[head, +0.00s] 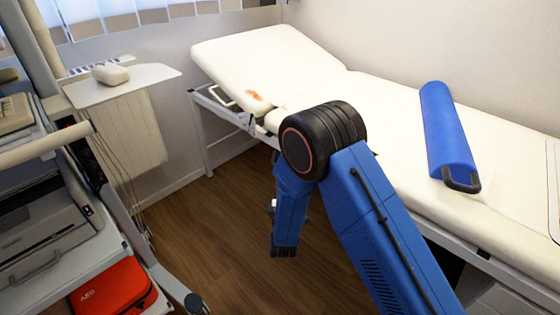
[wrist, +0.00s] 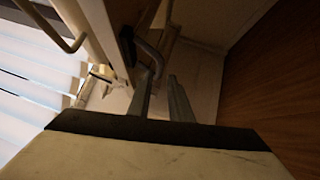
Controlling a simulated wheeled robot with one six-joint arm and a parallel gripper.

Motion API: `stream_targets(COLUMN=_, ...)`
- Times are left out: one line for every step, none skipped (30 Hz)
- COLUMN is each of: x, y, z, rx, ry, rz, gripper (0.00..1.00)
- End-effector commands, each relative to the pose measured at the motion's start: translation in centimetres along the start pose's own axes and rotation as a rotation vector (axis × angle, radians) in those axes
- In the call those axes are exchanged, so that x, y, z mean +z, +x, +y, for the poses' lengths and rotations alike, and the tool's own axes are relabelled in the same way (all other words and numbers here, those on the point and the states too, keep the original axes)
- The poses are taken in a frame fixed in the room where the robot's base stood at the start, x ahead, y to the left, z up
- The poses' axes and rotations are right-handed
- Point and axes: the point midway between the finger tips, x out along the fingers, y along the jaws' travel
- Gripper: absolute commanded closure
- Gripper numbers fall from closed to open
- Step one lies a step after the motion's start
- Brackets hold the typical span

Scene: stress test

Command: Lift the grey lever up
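The grey lever (wrist: 149,52) shows in the wrist view as a dark, bent bar under the treatment couch, coming from a black mount. My gripper (wrist: 161,76) points toward it with two grey fingers apart. The lever's bent end lies close to the fingertips, near the gap between them; I cannot tell whether it touches either finger. Nothing is clearly held. In the head view my blue arm hangs down in front of the couch (head: 390,92), and I cannot make out the fingers or the lever there.
A blue bolster (head: 443,130) lies on the couch. A pale wire handle (head: 222,97) sits beside its raised headrest (head: 265,60). A cart with a red AED bag (head: 112,287) stands at left, and a small white shelf (head: 130,83) is on the wall. Wooden floor (head: 190,225) between is clear.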

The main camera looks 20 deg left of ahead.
Motion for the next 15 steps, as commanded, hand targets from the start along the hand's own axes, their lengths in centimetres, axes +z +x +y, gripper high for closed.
stream_targets(x=0.1, y=1.0, z=0.0, rx=0.001, ry=0.001, rz=-0.002, gripper=0.81)
stream_targets(x=0.1, y=1.6, z=0.0, rx=0.002, ry=0.001, rz=-0.002, gripper=0.81)
stream_targets(x=0.1, y=2.2, z=0.0, rx=0.001, ry=0.001, rz=-0.002, gripper=0.81)
stream_targets(x=0.1, y=2.8, z=0.0, rx=0.0, ry=0.0, rz=-0.002, gripper=0.81)
stream_targets(x=0.1, y=3.3, z=0.0, rx=0.001, ry=0.001, rz=-0.002, gripper=0.81)
stream_targets(x=0.1, y=4.0, z=0.0, rx=0.001, ry=0.001, rz=-0.002, gripper=0.81)
stream_targets(x=0.1, y=4.5, z=0.0, rx=0.0, ry=0.001, rz=-0.001, gripper=0.81)
stream_targets(x=0.1, y=5.1, z=0.0, rx=0.001, ry=0.001, rz=-0.002, gripper=0.81)
stream_targets(x=0.1, y=5.8, z=0.0, rx=0.001, ry=0.001, rz=-0.002, gripper=0.81)
stream_targets(x=0.1, y=6.3, z=0.0, rx=0.001, ry=0.001, rz=-0.002, gripper=0.81)
stream_targets(x=0.1, y=6.8, z=0.0, rx=0.0, ry=0.001, rz=-0.002, gripper=0.81)
stream_targets(x=0.1, y=7.5, z=0.0, rx=0.001, ry=0.0, rz=-0.002, gripper=0.81)
stream_targets(x=0.1, y=8.0, z=0.0, rx=0.001, ry=0.001, rz=-0.002, gripper=0.81)
stream_targets(x=0.1, y=8.4, z=0.0, rx=0.001, ry=0.001, rz=-0.001, gripper=0.81)
stream_targets(x=0.1, y=9.0, z=0.0, rx=0.0, ry=0.001, rz=-0.001, gripper=0.81)
